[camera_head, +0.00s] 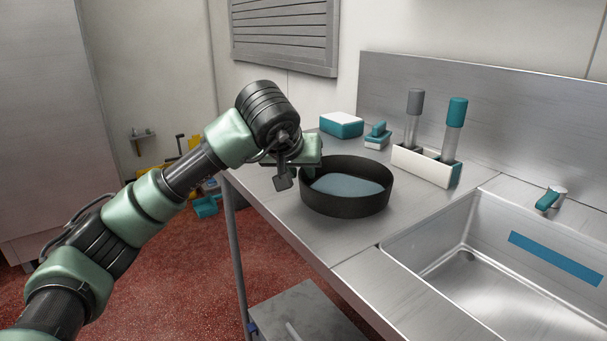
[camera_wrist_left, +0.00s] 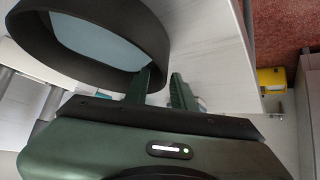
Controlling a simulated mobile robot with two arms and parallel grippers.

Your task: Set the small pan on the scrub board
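The small pan (camera_head: 346,205) is a round, dark, deep-walled pan on the metal counter, with a blue-grey surface showing inside. It fills the upper left of the left wrist view (camera_wrist_left: 155,35). My left gripper (camera_head: 312,168) is at the pan's far left rim. In the wrist view its two green fingers (camera_wrist_left: 163,88) stand apart, close to the pan wall; I cannot tell whether the wall is between them. No gap is closed on the pan. I cannot pick out the scrub board for sure. My right gripper is not in view.
Behind the pan are a teal-and-white block (camera_head: 342,125), a small teal-and-white piece (camera_head: 377,137) and a white holder (camera_head: 424,167) with grey- and teal-topped cylinders. A sink (camera_head: 500,270) lies to the right. The counter's front edge is close to the pan.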

